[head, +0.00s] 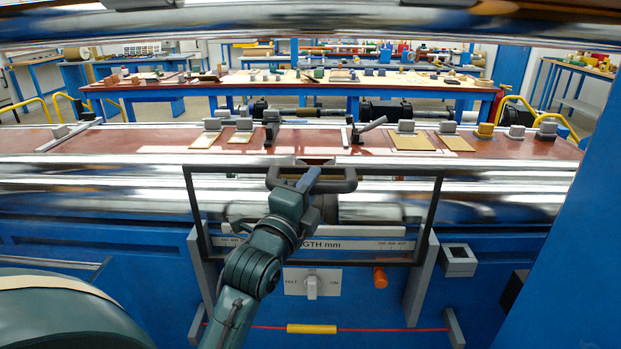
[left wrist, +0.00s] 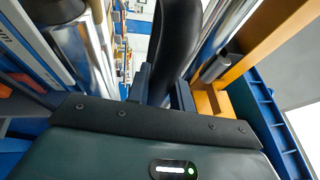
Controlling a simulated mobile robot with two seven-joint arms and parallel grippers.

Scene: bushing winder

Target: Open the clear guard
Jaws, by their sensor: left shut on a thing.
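The clear guard (head: 431,218) is a see-through panel with a dark frame. In the head view it stands across the front of the machine, before the shiny rollers and the length scale. Its dark bar handle (head: 338,186) is at the middle of the top edge. My left gripper (head: 301,184) is shut on the left part of this handle. In the left wrist view the handle (left wrist: 177,45) runs up from between the jaws (left wrist: 164,93), and the guard's panel is hard to make out. My right gripper is in neither view.
Below the guard are a switch plate (head: 312,283), an orange knob (head: 380,278) and a yellow sleeve (head: 311,329) on a red cord. A grey square holder (head: 458,260) is at the right. Polished rollers (head: 500,205) cross behind the guard. A blue panel (head: 570,240) closes off the right side.

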